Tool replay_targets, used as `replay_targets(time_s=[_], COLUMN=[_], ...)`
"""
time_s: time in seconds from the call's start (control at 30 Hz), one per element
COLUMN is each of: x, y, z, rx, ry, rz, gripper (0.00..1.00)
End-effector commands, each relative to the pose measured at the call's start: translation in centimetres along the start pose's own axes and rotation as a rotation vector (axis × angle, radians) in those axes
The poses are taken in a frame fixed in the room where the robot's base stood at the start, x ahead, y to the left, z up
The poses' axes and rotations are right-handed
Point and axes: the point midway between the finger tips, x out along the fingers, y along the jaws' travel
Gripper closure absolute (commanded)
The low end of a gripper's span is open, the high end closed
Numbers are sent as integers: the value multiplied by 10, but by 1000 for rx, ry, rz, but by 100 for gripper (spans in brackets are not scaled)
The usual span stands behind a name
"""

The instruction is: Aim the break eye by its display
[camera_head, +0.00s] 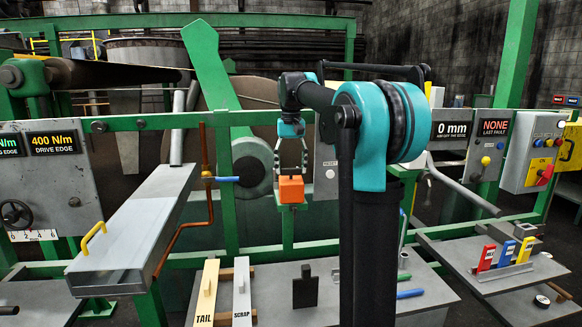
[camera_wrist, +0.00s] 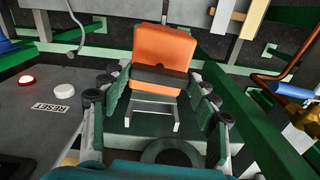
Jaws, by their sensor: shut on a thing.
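The orange block (camera_head: 291,189), which looks like the break eye, is held between the fingers of my gripper (camera_head: 291,165) in front of the green frame. In the wrist view the block (camera_wrist: 161,55) shows a dark band across its front and a pale bracket (camera_wrist: 154,108) below it. The gripper fingers (camera_wrist: 155,105) lie on both sides of it. A black display (camera_head: 452,131) at the right reads "0 mm", with small text under it partly hidden by my arm.
A red lamp (camera_wrist: 27,82) and a RESET label (camera_wrist: 50,110) are on a grey panel left in the wrist view. A grey bench (camera_head: 270,290) with TAIL (camera_head: 206,290) and SCRAP (camera_head: 242,290) pieces stands in front. A "NONE" display (camera_head: 494,123) is at right.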

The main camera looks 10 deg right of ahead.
Motion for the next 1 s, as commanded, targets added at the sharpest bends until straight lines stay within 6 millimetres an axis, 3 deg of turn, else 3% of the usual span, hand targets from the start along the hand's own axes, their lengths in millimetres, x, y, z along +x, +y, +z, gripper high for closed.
replay_targets(time_s=[0.3, 0.6, 0.63, 0.7, 0.8, 1.0], x=[0, 0, 0, 0, 0, 0], y=[0, 0, 0, 0, 0, 0], z=[0, 0, 0, 0, 0, 0], rx=[-158, -171, -170, -170, -170, -170], ry=[0, 0, 0, 0, 0, 0], rz=[0, 0, 0, 0, 0, 0], gripper=[69, 69, 38, 29, 19, 19])
